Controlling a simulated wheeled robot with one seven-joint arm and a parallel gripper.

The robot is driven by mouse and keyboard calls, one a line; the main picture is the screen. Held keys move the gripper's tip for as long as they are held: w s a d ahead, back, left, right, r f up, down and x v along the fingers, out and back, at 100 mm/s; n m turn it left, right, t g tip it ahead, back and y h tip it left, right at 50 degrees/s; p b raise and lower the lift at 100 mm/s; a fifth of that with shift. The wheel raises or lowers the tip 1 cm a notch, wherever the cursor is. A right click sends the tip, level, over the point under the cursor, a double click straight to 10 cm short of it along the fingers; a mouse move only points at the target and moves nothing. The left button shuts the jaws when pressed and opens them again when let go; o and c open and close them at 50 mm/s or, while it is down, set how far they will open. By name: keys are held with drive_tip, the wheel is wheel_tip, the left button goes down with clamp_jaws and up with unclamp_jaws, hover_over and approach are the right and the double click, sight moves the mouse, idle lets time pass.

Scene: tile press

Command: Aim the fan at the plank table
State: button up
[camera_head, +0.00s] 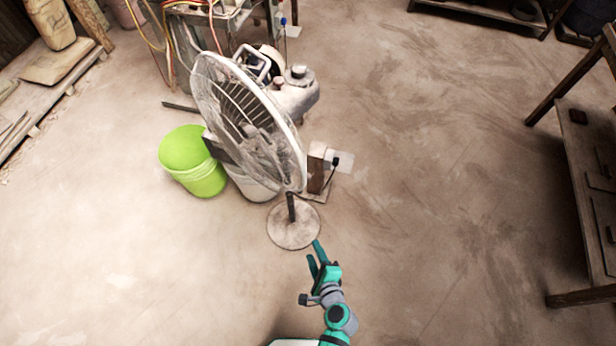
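A white standing fan (250,125) is in the middle of the head view, on a round dusty base (293,227) with a short dark pole. Its large round wire head is tilted, with the broad grille side toward the lower left. A wooden table (575,160), which looks like the plank table, is at the right edge and partly cut off. The fan's broad side is not turned toward it. My teal gripper (313,249) is just below and right of the fan base in the picture. Its two fingers are apart and nothing shows between them.
A lime green bucket (195,162) stands left of the fan. A dusty machine (296,92) and a small block with a plug (322,165) are close behind it. A low wooden platform (50,85) holds sacks at upper left. The floor between fan and table is clear.

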drive_tip(key=w+d+r+m+t+y, duration=0.15)
drive_tip(key=w+r+m+y, duration=0.25)
drive_tip(key=w, duration=0.5)
drive_tip(key=m+t+y, duration=0.2)
drive_tip(key=m+y, duration=0.1)
approach(307, 176)
drive_tip(key=x, duration=0.6)
drive_tip(key=f+x, duration=0.1)
drive_tip(key=x, duration=0.3)
drive_tip(key=shift+w+d, duration=0.1)
drive_tip(key=shift+d, duration=0.05)
drive_tip(key=shift+f, duration=0.1)
clamp_jaws()
